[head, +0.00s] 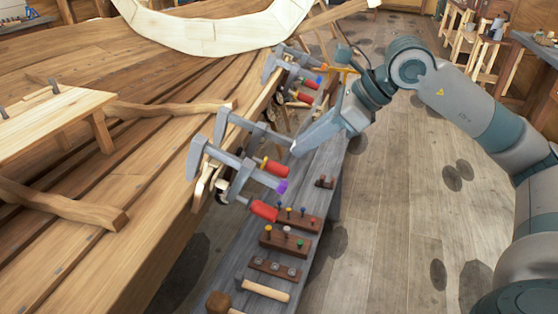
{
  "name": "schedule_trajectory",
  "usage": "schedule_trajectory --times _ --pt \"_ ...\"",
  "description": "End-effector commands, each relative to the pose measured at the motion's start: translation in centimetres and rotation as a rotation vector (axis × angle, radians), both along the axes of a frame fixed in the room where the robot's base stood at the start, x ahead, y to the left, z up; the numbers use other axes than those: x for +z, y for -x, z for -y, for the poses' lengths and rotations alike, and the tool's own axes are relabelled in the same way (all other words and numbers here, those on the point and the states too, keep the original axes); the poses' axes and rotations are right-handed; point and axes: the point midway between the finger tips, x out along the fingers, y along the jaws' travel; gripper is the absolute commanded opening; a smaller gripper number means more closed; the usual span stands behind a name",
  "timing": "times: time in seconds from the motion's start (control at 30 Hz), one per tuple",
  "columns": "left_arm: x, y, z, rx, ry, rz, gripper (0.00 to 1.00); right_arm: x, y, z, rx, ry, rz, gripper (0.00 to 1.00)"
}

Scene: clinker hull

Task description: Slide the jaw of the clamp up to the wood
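Several grey bar clamps with red handles hang along the edge of the planked wooden hull (140,230). The nearest clamp (222,156) has a purple-tipped bar end. Its red handle (263,210) hangs low at the right. Just behind it is a second clamp (245,125) with a red handle (275,169). My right gripper (297,146) reaches in from the right, its tip at the bar end of this second clamp. I cannot tell whether it touches or grips the bar, as the fingers hide that end. My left gripper is not in view.
More clamps (285,58) hang farther along the edge. A narrow grey bench (325,160) below holds peg blocks (297,218) and a mallet (262,289). Wooden stools (490,60) stand at the back right. The plank floor (400,200) right of the bench is mostly clear.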

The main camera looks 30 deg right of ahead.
Motion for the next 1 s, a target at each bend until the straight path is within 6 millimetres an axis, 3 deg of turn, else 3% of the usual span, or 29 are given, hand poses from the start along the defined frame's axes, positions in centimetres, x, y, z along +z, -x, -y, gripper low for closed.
schedule_trajectory --times 0.77,1.0 --pt "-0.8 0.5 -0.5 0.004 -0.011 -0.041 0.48 -5.3 -3.1 -3.3 0.001 -0.003 -0.001 0.19" --pt "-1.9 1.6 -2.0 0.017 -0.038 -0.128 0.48 -7.2 -4.2 -4.4 0.001 -0.002 0.0 0.19"
